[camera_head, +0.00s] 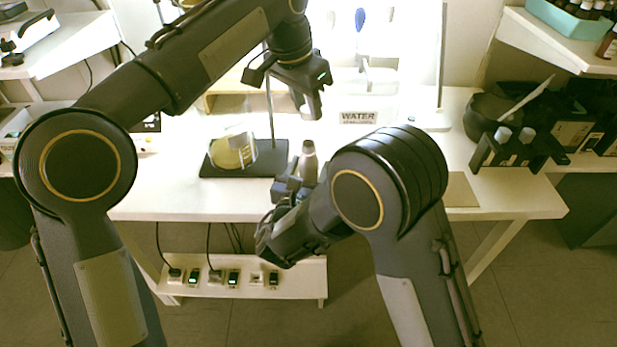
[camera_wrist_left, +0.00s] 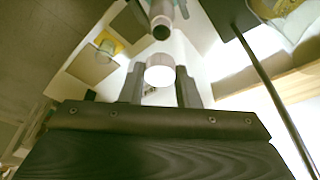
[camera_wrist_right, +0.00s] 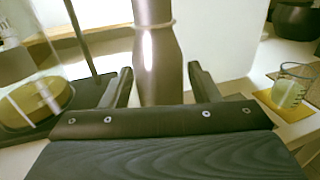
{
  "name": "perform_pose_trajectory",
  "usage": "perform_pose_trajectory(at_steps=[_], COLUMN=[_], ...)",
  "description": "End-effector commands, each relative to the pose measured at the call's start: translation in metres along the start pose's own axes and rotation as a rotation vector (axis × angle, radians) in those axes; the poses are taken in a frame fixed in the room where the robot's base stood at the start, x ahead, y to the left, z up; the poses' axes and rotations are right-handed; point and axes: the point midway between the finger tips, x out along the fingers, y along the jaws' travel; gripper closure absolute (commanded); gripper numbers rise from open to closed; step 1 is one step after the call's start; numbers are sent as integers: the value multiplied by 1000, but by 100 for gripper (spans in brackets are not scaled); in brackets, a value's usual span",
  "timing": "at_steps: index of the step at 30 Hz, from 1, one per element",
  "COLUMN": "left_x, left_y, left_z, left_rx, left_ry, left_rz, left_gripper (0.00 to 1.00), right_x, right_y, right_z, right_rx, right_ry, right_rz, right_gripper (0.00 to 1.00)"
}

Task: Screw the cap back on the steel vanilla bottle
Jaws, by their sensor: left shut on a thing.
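The steel vanilla bottle (camera_head: 309,163) is upright near the table's front, with its base hidden behind my right arm. In the left wrist view its dark open mouth (camera_wrist_left: 161,32) lies just beyond the cap. My left gripper (camera_head: 311,92) is shut on a pale cap (camera_head: 311,106), above and behind the bottle and apart from it. The cap shows as a white disc in the left wrist view (camera_wrist_left: 160,70). My right gripper (camera_head: 296,187) is at the bottle. In the right wrist view the bottle (camera_wrist_right: 160,65) stands between the two fingers, with narrow gaps visible on both sides.
A dark stand base (camera_head: 262,168) with a thin rod and a round glass vessel (camera_head: 233,150) is left of the bottle. A box labelled WATER (camera_head: 358,117) stands behind. A dark rack of bottles (camera_head: 520,150) is at the right. A beaker (camera_wrist_right: 290,88) shows in the right wrist view.

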Motion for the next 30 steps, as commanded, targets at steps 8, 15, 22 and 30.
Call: perform_pose_trajectory(at_steps=[8, 15, 22, 30], left_x=[0, 2, 32, 48], left_y=[0, 0, 0, 0], left_z=[0, 1, 11, 15], left_rx=[0, 0, 0, 0], left_ry=[0, -1, -2, 2], left_rz=[0, 0, -1, 0], left_gripper=[92, 92, 92, 92], right_x=[0, 0, 0, 0], right_y=[0, 0, 0, 0], right_z=[0, 0, 0, 0], right_rx=[0, 0, 0, 1], right_ry=[0, 0, 0, 0], right_rz=[0, 0, 0, 0], right_gripper=[82, 100, 100, 100])
